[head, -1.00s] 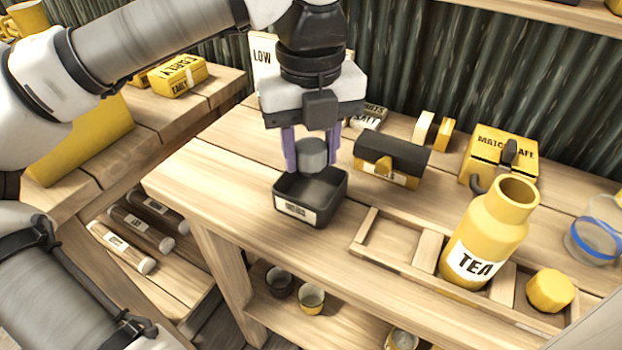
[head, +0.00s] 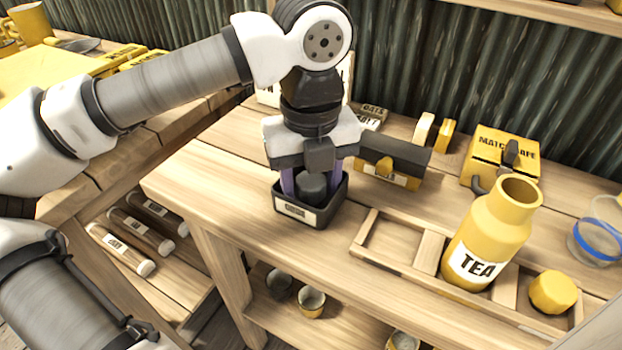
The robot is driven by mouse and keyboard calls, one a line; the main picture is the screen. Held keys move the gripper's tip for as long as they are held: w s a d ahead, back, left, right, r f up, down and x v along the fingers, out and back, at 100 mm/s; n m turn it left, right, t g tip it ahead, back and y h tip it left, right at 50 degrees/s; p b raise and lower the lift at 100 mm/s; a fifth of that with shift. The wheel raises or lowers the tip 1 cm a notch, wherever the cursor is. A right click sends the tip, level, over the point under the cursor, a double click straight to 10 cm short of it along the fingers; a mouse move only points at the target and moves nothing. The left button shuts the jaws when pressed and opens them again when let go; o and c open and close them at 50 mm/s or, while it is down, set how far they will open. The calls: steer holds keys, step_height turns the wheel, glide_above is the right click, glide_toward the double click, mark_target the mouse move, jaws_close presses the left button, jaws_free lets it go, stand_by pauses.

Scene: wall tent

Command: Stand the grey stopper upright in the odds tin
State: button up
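The odds tin (head: 325,217) is a dark, open square tin with a white label, standing on the wooden bench. My gripper (head: 313,187) points straight down into it, with a purple finger on each side of the grey stopper (head: 313,187). The stopper looks upright and sits low between the tin's walls. The fingertips and the stopper's lower end are hidden by the tin's front wall, so I cannot tell whether the stopper touches the tin's floor.
A dark box with a yellow front (head: 393,160) stands close to the tin's right. Further right are a wooden divided rack (head: 400,262), a yellow tea bottle (head: 487,235) and a yellow matchsafe box (head: 500,155). The bench left of the tin is clear.

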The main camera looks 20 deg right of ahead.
mark_target(311, 180)
steer(key=shift+r, duration=0.1)
step_height(311, 180, up, 12)
steer(key=shift+p, duration=0.45)
steer(key=shift+r, duration=0.1)
